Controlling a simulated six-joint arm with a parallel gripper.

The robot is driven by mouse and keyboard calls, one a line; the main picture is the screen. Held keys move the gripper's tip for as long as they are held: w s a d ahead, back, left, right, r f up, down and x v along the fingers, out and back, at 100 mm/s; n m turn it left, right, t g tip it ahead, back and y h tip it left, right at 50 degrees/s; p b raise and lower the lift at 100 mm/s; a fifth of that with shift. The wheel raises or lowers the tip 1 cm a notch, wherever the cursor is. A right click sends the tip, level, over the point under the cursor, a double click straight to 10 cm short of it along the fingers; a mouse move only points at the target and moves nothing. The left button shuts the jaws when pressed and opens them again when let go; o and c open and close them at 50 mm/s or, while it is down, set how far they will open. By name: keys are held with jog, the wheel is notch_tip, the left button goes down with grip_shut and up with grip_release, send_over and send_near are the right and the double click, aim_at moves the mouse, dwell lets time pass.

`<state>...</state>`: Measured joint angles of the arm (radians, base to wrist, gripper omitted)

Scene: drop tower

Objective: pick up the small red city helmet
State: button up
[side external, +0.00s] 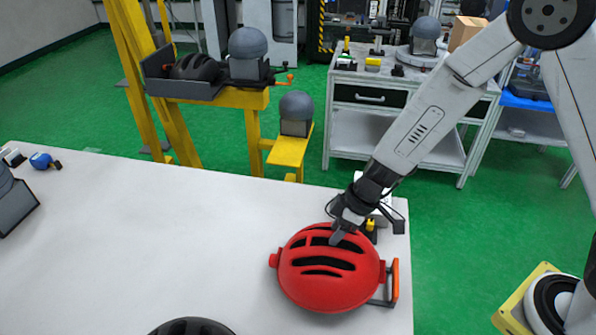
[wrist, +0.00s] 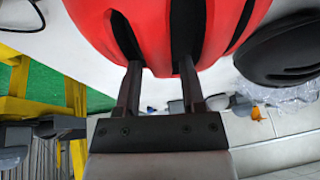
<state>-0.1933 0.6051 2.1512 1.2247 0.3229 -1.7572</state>
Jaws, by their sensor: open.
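The red helmet (side external: 322,276) rests on the white table near its right edge, with dark vent slots across its shell. In the wrist view the red helmet (wrist: 175,20) fills the top middle. My gripper (side external: 340,234) is at the helmet's upper right side. In the wrist view my gripper's two fingers (wrist: 160,72) are apart, with their tips at two dark vents and a strip of red shell between them. I cannot tell whether the fingers touch the shell.
A black helmet (wrist: 285,50) lies beside the red one; its top shows at the bottom of the side view (side external: 192,327). An orange-handled frame (side external: 394,281) is right of the red helmet. The yellow tower (side external: 215,97) stands behind the table (side external: 130,230). The table's middle left is clear.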

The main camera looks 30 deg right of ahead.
grip_shut()
dwell(1.4)
